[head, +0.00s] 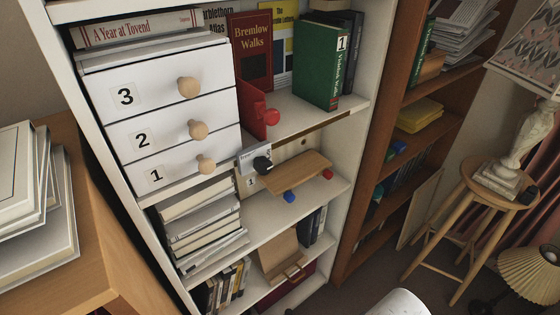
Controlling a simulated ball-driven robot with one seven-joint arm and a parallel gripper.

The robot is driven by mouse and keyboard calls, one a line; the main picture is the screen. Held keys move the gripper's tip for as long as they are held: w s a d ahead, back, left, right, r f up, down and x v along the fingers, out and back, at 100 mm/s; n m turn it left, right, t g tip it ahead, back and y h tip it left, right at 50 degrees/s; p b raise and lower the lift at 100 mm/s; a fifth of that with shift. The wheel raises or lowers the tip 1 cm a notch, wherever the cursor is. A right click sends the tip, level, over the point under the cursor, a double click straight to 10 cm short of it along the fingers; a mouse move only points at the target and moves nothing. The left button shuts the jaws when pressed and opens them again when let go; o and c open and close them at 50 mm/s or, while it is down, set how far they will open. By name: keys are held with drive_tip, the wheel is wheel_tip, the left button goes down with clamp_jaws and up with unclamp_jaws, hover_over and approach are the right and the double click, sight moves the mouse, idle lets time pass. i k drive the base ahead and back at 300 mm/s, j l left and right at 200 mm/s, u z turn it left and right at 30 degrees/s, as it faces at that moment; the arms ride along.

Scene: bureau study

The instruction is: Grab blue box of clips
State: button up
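No blue item can be clearly read as a box of clips from here. A small blue object (398,146) lies on a middle shelf of the brown bookcase, beside something green; it is too small to tell what it is. Another small blue piece (290,196) sits at the front edge of a wooden board (298,174) in the white bookcase and looks more like a knob. My gripper is not in view. A white rounded shape at the bottom edge may be part of my arm.
The white bookcase (345,125) holds numbered drawers (150,88), books and a red piece with a round knob (272,117). The brown bookcase (375,130) stands right of it. A stool (482,185) bears a statue lamp. A desk (95,225) with papers is at left.

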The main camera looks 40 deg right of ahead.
sight(399, 146)
drive_tip(key=z, duration=1.15)
